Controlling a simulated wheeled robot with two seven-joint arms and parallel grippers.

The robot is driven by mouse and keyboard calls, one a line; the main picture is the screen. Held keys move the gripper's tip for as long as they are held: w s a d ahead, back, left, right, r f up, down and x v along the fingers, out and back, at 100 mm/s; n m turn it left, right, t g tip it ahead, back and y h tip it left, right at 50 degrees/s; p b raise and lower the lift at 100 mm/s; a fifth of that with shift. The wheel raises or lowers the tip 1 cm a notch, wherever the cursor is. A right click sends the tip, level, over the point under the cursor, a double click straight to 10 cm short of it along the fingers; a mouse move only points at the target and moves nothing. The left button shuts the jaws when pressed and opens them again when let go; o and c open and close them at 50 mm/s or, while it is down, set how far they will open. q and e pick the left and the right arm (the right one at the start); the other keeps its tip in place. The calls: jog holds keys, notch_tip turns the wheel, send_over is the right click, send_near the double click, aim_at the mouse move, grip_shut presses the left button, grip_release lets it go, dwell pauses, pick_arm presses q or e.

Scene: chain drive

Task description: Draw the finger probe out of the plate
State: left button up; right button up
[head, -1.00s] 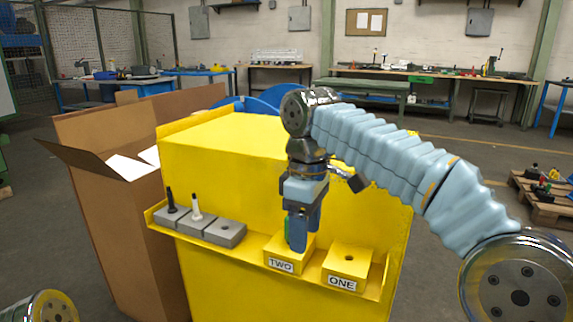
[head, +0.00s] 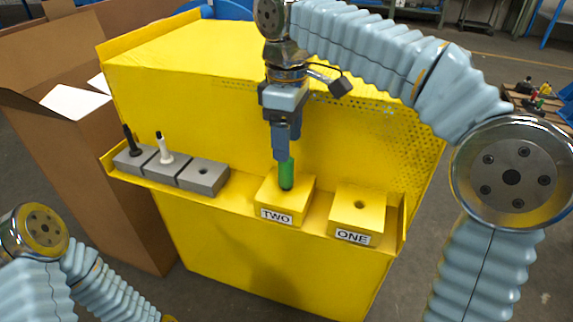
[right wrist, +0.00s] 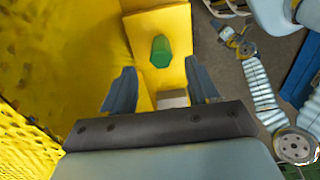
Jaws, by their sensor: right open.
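A green probe (head: 287,174) stands upright in the yellow block labelled TWO (head: 266,196). In the right wrist view its green top (right wrist: 161,51) shows ahead of the fingers. My right gripper (head: 286,152) is open, pointing down at the upper end of the green probe; the head view does not clearly show whether they touch. In the right wrist view the gap between the fingers (right wrist: 162,88) is empty. A black probe (head: 129,140) and a white probe (head: 164,149) stand in grey blocks to the left. I cannot tell which is called the finger probe. My left gripper is out of view.
The yellow block labelled ONE (head: 372,213) has an empty hole. A grey block (head: 204,176) also has an empty hole. The blocks sit on a yellow ledge with a tall perforated yellow panel (head: 370,130) behind. An open cardboard box (head: 95,185) stands at left.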

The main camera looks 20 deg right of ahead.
aim_at(287, 170)
notch_tip(287, 170, down, 8)
jog(key=shift+r+b, duration=0.1)
jog(key=shift+b, duration=0.5)
grip_shut()
jog(key=shift+r+p, duration=1.6)
jog(key=shift+r, duration=3.95)
